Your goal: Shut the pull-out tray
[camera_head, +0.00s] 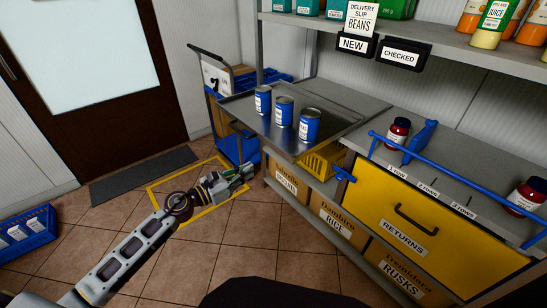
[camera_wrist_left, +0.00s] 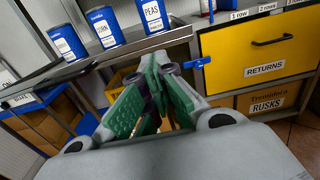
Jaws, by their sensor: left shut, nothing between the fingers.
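The pull-out tray (camera_head: 338,122) is a grey metal tray that sticks out from the shelf unit in the head view. Three blue cans stand upright on it: one at the left (camera_head: 263,99), one in the middle (camera_head: 284,111) and one at the right (camera_head: 309,125). The tray's front edge (camera_wrist_left: 140,46) also crosses the upper part of the left wrist view. My left gripper (camera_head: 245,172) is shut and empty, in front of the tray and apparently lower than it. In the left wrist view its green fingers (camera_wrist_left: 158,80) point toward the tray edge; I see no clear contact. My right gripper is out of view.
A yellow basket (camera_head: 322,160) sits under the tray. The yellow returns drawer (camera_head: 420,222), a blue rail (camera_head: 450,185) and jars (camera_head: 398,133) are to the right. A blue trolley (camera_head: 237,146) stands behind at left. Tiled floor (camera_head: 200,255) is open in front.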

